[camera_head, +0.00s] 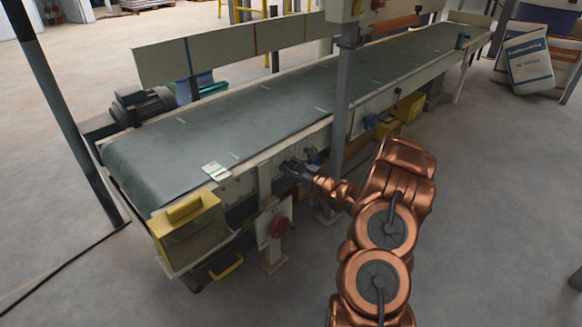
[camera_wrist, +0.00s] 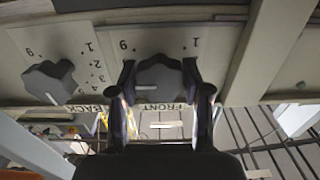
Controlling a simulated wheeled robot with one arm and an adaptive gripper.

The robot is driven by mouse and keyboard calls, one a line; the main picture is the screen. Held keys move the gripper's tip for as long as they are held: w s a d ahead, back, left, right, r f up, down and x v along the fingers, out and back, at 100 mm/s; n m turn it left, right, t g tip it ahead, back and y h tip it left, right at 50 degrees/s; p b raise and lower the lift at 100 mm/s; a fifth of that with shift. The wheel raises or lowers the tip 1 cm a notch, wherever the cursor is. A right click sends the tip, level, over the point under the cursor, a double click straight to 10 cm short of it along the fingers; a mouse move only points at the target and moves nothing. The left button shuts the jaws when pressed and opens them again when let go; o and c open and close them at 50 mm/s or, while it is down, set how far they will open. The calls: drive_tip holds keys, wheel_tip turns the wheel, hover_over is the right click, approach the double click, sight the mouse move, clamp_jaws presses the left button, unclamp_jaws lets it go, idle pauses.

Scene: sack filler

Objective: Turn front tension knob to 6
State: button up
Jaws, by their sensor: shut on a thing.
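The front tension knob (camera_wrist: 160,75) is a dark grey lobed knob on a pale plate in the wrist view, above an upside-down FRONT label (camera_wrist: 160,106). Its white line lies roughly level across the left lower part. The dial reads upside down: a 1 shows at upper right and a 6 at upper left; the marks beside the knob are hidden by my fingers. My gripper (camera_wrist: 160,92) is shut on this knob, one dark finger on each side. In the head view my gripper (camera_head: 292,168) reaches the conveyor's near side; the knob cannot be made out there.
The similar back knob (camera_wrist: 48,82) sits to the left in the wrist view. A pale upright bracket (camera_wrist: 258,50) stands close on the right. In the head view, a grey post (camera_head: 343,105) rises near my gripper, and a red button (camera_head: 280,227) lies below it.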

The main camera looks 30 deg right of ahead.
drive_tip(key=shift+n, duration=0.3)
drive_tip(key=shift+n, duration=1.2)
drive_tip(key=n, duration=0.2)
drive_tip(key=shift+n, duration=0.4)
drive_tip(key=n+b, duration=0.2)
drive_tip(key=n, duration=0.2)
drive_tip(key=shift+a+f+n, duration=0.1)
drive_tip(key=shift+a+n, duration=0.05)
drive_tip(key=shift+n, duration=0.15)
drive_tip(key=shift+n+b, duration=0.6)
drive_tip(key=o, duration=1.2)
drive_tip(key=shift+c, duration=0.2)
